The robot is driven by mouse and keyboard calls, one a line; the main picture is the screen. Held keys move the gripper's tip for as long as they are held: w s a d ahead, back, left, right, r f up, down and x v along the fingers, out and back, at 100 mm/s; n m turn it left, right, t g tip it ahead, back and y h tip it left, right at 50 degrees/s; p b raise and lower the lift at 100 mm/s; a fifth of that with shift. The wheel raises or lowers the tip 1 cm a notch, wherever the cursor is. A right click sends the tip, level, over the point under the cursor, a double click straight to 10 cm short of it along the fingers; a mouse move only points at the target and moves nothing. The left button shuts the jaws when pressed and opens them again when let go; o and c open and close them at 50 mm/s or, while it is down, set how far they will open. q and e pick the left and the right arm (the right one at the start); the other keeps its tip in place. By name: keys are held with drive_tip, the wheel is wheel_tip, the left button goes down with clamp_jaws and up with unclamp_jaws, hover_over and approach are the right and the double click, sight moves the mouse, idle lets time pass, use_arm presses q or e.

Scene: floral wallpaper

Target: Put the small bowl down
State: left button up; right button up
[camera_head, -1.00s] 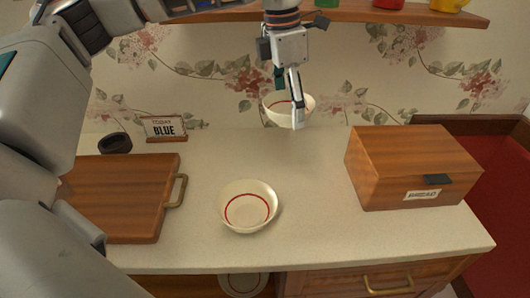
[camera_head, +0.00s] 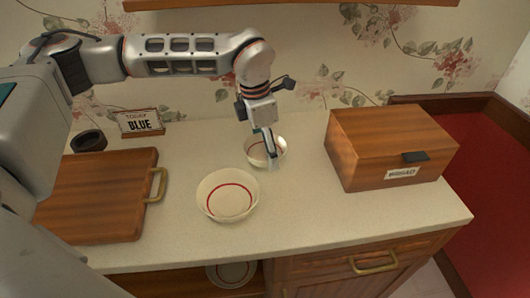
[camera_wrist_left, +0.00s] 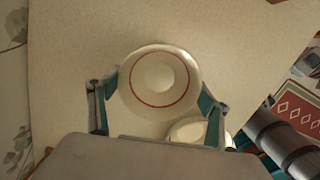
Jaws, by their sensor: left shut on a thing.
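The small bowl (camera_head: 258,156), cream with a red ring, is low over or on the counter behind the larger bowl; I cannot tell whether its base touches. My left gripper (camera_head: 270,158) is shut on its rim. In the left wrist view the small bowl (camera_wrist_left: 160,60) sits upright between the fingers (camera_wrist_left: 158,112). The larger bowl (camera_head: 228,180), also cream with a red ring, stands on the counter in front, apart from it in the head view. My right gripper is not in view.
A wooden bread box (camera_head: 385,145) stands to the right, and a wooden board with a handle (camera_head: 95,195) lies left. Another bowl (camera_head: 230,273) is below the counter. The front-right counter (camera_head: 330,215) is clear.

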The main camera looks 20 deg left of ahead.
use_arm(q)
drive_tip(key=shift+f, duration=0.85)
drive_tip(key=shift+f, duration=0.15)
drive_tip(key=o, duration=1.3)
